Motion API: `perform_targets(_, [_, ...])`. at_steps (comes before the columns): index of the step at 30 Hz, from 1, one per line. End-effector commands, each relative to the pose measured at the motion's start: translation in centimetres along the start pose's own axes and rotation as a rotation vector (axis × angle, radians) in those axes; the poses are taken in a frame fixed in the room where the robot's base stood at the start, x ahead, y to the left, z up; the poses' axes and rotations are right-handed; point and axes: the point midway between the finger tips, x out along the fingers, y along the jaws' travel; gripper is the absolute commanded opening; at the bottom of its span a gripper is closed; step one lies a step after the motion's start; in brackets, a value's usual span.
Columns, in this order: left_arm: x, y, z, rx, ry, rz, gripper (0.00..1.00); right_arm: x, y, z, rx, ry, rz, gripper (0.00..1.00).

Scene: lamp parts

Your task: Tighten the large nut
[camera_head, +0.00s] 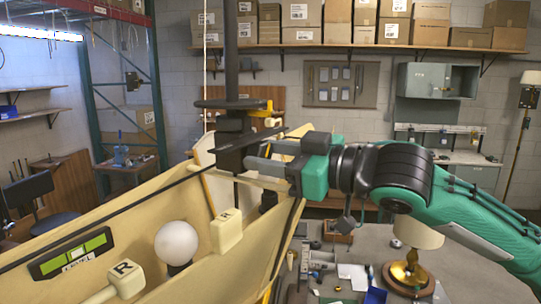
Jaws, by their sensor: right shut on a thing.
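My right gripper (252,162) comes in from the right on a green and black arm. Its grey fingers are shut on a dark blocky part (229,157) on an upright black rod (231,55). I cannot tell for sure whether this part is the large nut; the fingers hide its right side. A wide dark disc (228,103) sits higher on the rod. A thin stem runs down below the blocky part. My left gripper is not in view.
A large cream structure (120,225) with a dark edge fills the lower left. A white bulb (177,241) and a green display (72,254) show there. A lamp with a cream shade (416,233) and brass base (409,276) stands on the grey table (458,262), near small tools.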

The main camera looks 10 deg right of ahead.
Motion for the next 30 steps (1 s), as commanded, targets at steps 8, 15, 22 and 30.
perform_targets(8, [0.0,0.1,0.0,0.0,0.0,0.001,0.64,0.0,0.0,0.0,-0.028,0.0,0.001,0.19])
perform_targets(15, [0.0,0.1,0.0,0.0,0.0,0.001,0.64,0.0,0.0,0.0,-0.027,0.0,0.001,0.64])
perform_targets(22, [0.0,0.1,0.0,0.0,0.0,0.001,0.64,0.0,0.0,0.0,-0.026,0.0,0.0,0.64])
perform_targets(30, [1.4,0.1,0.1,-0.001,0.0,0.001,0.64,-2.2,0.0,0.4,-0.027,0.0,0.003,0.64])
